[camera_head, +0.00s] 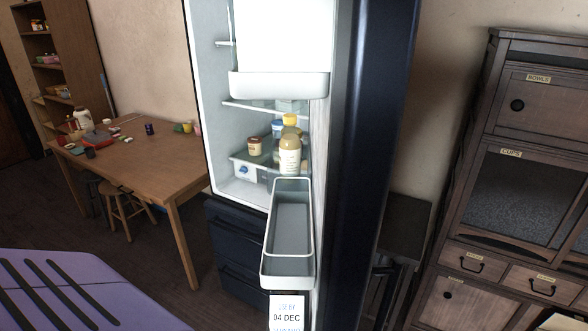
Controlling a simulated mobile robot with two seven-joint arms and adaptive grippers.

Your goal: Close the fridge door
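The fridge (203,110) stands open in the middle of the view, its white, lit interior showing. Its dark blue door (368,150) is swung out toward me on the right and seen nearly edge-on. White bins hang on the door's inner side: an upper bin (280,86) and a lower, empty-looking bin (267,268). Jars and a bottle (289,158) stand on the shelves inside. A white carton or label marked "04 DEC" (287,314) shows at the bottom, cut by the frame. Neither of my grippers is in view.
A wooden table (135,160) with small items and stools (125,205) stands left of the fridge. A dark wooden cabinet (520,130) with labelled compartments stands at the right. Dark drawers (238,250) sit below the fridge interior. Some dark floor is open at the left.

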